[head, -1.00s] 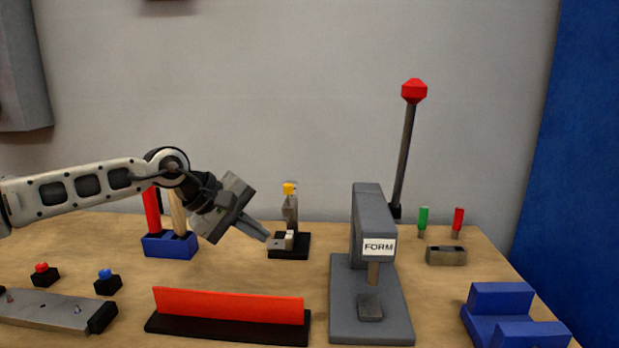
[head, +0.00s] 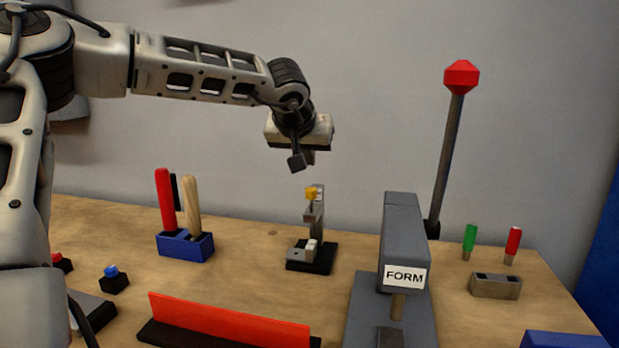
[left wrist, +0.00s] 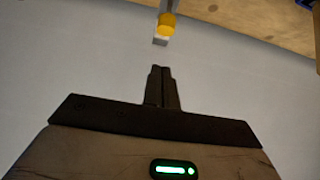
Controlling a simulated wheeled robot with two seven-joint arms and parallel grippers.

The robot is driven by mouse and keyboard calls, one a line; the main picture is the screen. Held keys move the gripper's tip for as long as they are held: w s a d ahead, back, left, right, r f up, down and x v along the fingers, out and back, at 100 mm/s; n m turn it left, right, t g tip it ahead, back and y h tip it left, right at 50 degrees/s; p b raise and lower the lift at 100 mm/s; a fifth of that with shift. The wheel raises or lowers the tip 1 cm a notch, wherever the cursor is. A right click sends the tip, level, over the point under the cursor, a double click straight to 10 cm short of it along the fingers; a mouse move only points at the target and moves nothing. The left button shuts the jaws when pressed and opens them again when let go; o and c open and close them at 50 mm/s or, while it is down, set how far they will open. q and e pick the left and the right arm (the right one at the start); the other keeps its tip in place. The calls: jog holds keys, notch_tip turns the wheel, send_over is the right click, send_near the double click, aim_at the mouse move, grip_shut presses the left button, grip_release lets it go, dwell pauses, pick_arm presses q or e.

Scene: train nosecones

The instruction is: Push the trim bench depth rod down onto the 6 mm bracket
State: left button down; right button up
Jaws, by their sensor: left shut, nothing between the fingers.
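The depth rod has a yellow cap (head: 311,193) and stands on a small grey upright (head: 318,212) with a black base (head: 322,263), at the middle of the bench. A small light-grey bracket (head: 299,252) sits low at the front left of that base; its size cannot be read. The rod's lower end is too small to judge against the bracket. My left gripper (head: 297,162) is shut and empty, pointing down, a little above and left of the yellow cap, apart from it. In the left wrist view the cap (left wrist: 167,22) shows beyond the closed fingertips (left wrist: 161,70).
A grey press marked FORM (head: 404,235) stands right of the rod stand, with a red-knobbed lever (head: 461,77) behind it. A blue tool holder (head: 185,247) stands to the left.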

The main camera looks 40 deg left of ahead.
aim_at(309, 191)
pick_arm(q)
jog(key=shift+w+a+f, duration=0.1)
jog(key=shift+w+f, duration=0.05)
jog(key=shift+f, duration=0.75)
jog(key=shift+w+a+f, duration=0.1)
jog(key=shift+w+f, duration=0.1)
jog(key=shift+f, duration=0.65)
jog(key=shift+w+a+f, duration=0.1)
jog(key=shift+w+f, duration=0.05)
jog(key=shift+f, duration=0.75)
pick_arm(e)
jog(key=shift+f, duration=0.15)
pick_arm(q)
notch_tip(309, 191, down, 2)
jog(key=shift+f+b, duration=0.15)
jog(key=shift+b, duration=1.1)
jog(key=shift+f, duration=0.2)
jog(key=shift+r, duration=0.15)
pick_arm(e)
jog(key=shift+w+a+f, duration=0.15)
jog(key=shift+w+a, duration=0.05)
